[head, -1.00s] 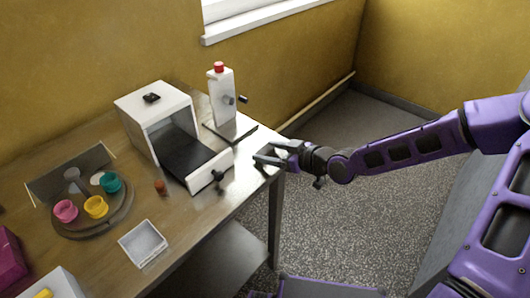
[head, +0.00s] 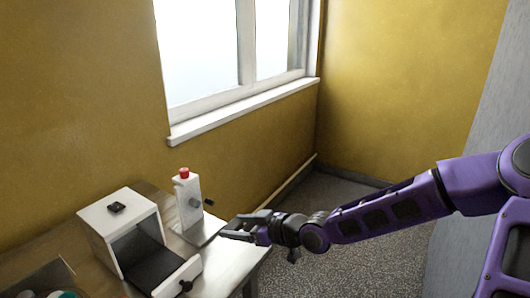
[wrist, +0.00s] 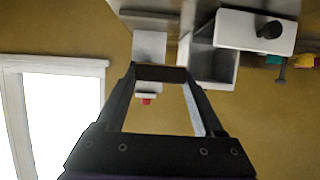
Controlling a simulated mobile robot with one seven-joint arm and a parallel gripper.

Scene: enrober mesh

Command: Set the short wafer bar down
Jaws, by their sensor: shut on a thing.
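In the wrist view my gripper (wrist: 161,74) is shut on a short brown bar (wrist: 160,73), held crosswise between the fingertips. I take it to be the short wafer bar. It is off any surface. In the head view the bar is too small to make out.
A white open-fronted machine (head: 117,224) with a dark belt (head: 150,262) stands on the table (head: 235,262). The red-capped device (head: 187,200) stands behind it, close to my gripper. Beyond the table's right edge is open floor (head: 330,262).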

